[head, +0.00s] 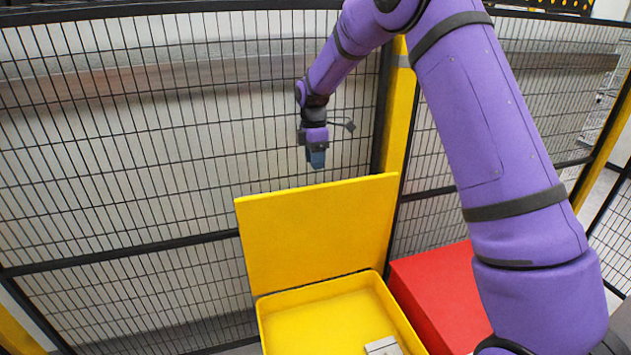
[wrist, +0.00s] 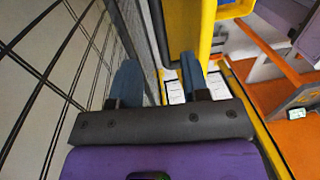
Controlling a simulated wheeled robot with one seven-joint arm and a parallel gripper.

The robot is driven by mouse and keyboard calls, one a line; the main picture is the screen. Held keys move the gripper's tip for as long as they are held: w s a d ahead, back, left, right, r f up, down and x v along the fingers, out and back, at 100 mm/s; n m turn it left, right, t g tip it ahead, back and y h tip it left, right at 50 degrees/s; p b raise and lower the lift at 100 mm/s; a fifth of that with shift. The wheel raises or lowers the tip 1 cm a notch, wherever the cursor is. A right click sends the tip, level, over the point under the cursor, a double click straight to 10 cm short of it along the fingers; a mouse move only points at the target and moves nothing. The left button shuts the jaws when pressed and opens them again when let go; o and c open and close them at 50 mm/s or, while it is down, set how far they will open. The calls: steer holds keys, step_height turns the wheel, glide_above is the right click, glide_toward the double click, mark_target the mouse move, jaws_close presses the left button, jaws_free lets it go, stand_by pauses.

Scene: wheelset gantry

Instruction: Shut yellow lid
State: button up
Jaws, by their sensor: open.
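The yellow lid (head: 318,232) stands open, nearly upright, at the back edge of the yellow box (head: 262,322) in the head view. My gripper (head: 316,160) is above and behind the lid's top edge, near the fence, and looks apart from the lid. In the wrist view my gripper (wrist: 158,82) shows two blue fingers spread apart with nothing between them. A yellow strip runs beside the right finger there; I cannot tell whether it is the lid or a post.
A small pale object (head: 383,346) lies inside the yellow box. A red box (head: 437,295) stands right of it. A black mesh fence (head: 130,150) runs close behind, with a yellow post (head: 398,115) right of my gripper.

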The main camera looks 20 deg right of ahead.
steer(key=f, duration=0.7)
steer(key=shift+s, duration=0.4)
jaws_close()
